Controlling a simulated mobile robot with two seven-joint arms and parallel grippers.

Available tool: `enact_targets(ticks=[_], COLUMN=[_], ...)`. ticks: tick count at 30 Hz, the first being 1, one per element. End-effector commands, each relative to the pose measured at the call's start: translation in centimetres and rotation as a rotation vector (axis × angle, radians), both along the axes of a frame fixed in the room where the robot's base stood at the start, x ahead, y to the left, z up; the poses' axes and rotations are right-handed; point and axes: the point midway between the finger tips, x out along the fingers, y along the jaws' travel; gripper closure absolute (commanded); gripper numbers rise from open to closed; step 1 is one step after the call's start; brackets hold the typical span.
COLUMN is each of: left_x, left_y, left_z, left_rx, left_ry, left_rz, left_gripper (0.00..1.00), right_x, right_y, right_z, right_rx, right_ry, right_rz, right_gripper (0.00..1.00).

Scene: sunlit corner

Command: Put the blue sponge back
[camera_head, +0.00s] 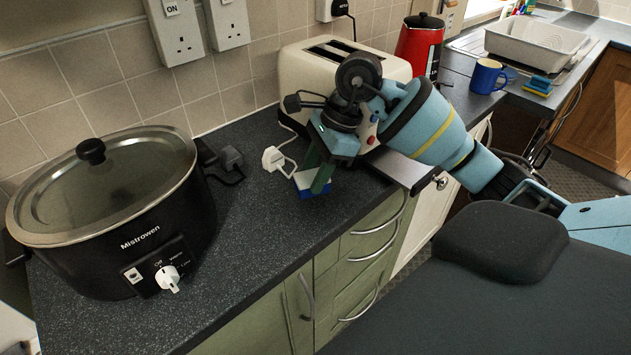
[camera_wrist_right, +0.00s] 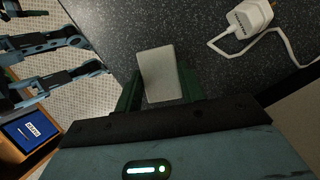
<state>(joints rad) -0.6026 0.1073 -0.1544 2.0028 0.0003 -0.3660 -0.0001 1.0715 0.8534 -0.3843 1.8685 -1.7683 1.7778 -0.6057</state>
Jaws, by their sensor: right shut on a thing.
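The blue sponge (camera_head: 313,193), blue below with a pale upper layer, is at the counter's front edge, beside the toaster. My right gripper (camera_head: 316,178) points down at it, with its green fingers shut on it. In the right wrist view the sponge's pale face (camera_wrist_right: 160,74) shows between the two green fingers. I cannot tell whether the sponge touches the counter. Part of it is hidden behind a finger in the head view. My left gripper cannot be made out in either view.
A black slow cooker (camera_head: 120,215) stands at left. A white plug (camera_head: 275,159) with its cable lies near the sponge. The cream toaster (camera_head: 300,66) and red kettle (camera_head: 419,45) stand behind my arm. Blue mug (camera_head: 487,76), another sponge (camera_head: 540,84) and dish tub (camera_head: 535,45) are farther right.

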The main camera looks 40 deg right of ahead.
Motion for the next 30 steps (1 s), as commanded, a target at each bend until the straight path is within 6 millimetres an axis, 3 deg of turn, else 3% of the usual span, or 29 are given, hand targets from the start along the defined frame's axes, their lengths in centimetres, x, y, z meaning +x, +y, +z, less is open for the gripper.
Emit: enact_targets(ticks=[6, 18, 19, 23, 30], left_x=[0.1, 0.2, 0.3, 0.6, 0.8], left_y=[0.0, 0.1, 0.1, 0.1, 0.1], left_z=[0.3, 0.0, 0.1, 0.2, 0.2], left_rx=[0.001, 0.001, 0.002, 0.001, 0.001], left_ry=[-0.005, -0.003, -0.005, -0.012, -0.014], left_rz=[-0.001, -0.002, -0.001, -0.002, -0.002], left_gripper=[0.21, 0.21, 0.21, 0.21, 0.21], right_x=[-0.2, -0.2, -0.1, -0.1, -0.1], right_y=[0.1, 0.1, 0.1, 0.1, 0.1], right_z=[-3.0, -3.6, -3.5, -3.4, -3.4], right_rx=[0.000, 0.000, 0.000, 0.000, 0.000], right_ry=[0.005, 0.005, 0.004, 0.003, 0.003], right_rz=[0.002, 0.002, 0.002, 0.002, 0.002], right_gripper=[0.86, 0.86, 0.57, 0.40, 0.39])
